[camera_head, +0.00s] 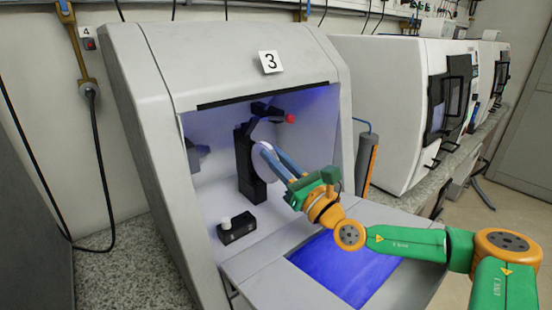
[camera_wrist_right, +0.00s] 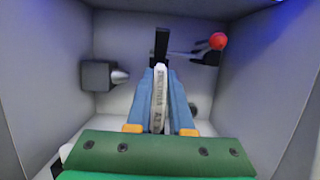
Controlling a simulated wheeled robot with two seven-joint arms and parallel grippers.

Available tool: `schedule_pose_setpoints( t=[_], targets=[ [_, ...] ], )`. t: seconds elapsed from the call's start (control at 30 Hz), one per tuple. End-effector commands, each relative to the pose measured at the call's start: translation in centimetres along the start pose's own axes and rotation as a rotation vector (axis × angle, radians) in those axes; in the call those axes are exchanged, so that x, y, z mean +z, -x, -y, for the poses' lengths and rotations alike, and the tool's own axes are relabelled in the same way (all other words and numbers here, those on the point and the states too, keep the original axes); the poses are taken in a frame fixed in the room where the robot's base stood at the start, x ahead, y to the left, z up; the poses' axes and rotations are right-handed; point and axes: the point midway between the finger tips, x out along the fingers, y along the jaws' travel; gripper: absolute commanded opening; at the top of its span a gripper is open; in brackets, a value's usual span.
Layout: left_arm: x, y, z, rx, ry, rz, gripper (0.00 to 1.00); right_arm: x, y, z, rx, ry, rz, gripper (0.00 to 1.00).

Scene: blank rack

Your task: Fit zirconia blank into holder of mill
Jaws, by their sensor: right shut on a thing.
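The white zirconia blank (camera_head: 263,163) is a disc standing on edge inside the open mill (camera_head: 218,55) marked 3. My right gripper (camera_head: 268,155) reaches into the chamber and is shut on the blank. In the right wrist view the blank (camera_wrist_right: 158,98) sits edge-on between the blue fingers (camera_wrist_right: 159,90), with lettering on its rim. The black holder (camera_head: 245,165) stands right behind the blank, and its top also shows in the wrist view (camera_wrist_right: 160,45). I cannot tell whether the blank is seated in it. My left gripper is not in view.
A lever with a red knob (camera_head: 290,118) projects above the holder. A grey spindle with a pointed tip (camera_wrist_right: 105,75) is on the chamber's left wall. A small black box with a white knob (camera_head: 237,228) lies on the chamber floor. Another white machine (camera_head: 385,100) stands right.

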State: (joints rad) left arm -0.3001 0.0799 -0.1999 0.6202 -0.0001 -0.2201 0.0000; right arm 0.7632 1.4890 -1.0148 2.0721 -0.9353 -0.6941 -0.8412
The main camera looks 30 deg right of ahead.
Motion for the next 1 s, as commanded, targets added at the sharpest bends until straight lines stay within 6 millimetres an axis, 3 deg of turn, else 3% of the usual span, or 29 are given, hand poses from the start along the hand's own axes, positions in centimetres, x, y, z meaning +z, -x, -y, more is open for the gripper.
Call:
schedule_pose_setpoints(
  t=[1.0],
  targets=[
    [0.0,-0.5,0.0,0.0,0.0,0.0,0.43,-1.4,-2.1,0.0,0.0,0.0,0.002,0.0]
  ],
)
